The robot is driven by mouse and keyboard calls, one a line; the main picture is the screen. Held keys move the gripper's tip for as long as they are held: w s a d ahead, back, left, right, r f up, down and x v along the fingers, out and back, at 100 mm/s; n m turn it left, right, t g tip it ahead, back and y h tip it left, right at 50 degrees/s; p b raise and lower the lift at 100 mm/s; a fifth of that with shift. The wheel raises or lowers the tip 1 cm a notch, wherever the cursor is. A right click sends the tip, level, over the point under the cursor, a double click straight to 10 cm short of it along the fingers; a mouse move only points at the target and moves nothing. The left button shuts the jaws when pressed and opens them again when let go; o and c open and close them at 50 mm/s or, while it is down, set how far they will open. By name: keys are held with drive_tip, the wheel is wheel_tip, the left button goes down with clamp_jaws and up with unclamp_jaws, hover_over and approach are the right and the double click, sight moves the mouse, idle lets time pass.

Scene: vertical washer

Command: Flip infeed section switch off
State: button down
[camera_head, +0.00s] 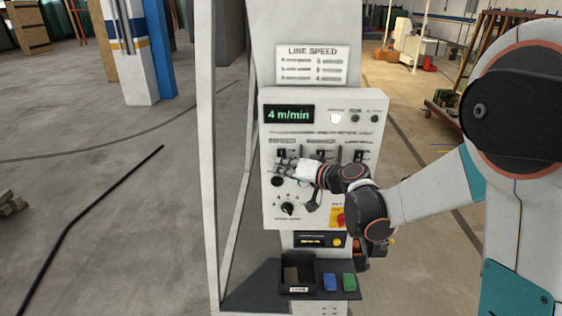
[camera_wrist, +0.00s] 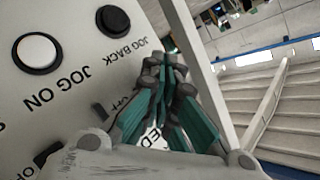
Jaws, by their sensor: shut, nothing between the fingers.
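The control panel (camera_head: 325,109) stands upright in the middle of the head view, with a row of dark switches under printed labels. The infeed section switch (camera_head: 282,154) is at the left end of that row. My gripper (camera_head: 281,166) is in front of the panel's left side, close to and just below this switch. In the wrist view, my gripper (camera_wrist: 168,62) has its teal and grey fingers together, with nothing between them. A label ending in "ED" shows partly behind the fingers. Whether the fingers touch the switch, and its exact position, I cannot tell.
A white JOG ON button (camera_wrist: 37,53) and a black JOG BACK button (camera_wrist: 113,20) sit on the panel face. A white post (camera_head: 207,150) stands left of the panel. A shelf with a black bin (camera_head: 298,290) juts out below. Open floor lies to the left.

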idle(0.4)
drive_tip(key=shift+s+r, duration=0.1)
drive_tip(key=shift+s, duration=0.6)
drive_tip(key=shift+s, duration=0.15)
drive_tip(key=s, duration=0.2)
drive_tip(key=s+r, duration=0.1)
drive_tip(key=s, duration=0.1)
drive_tip(key=shift+s+a, duration=0.1)
drive_tip(key=shift+s, duration=0.25)
drive_tip(key=shift+f, duration=0.1)
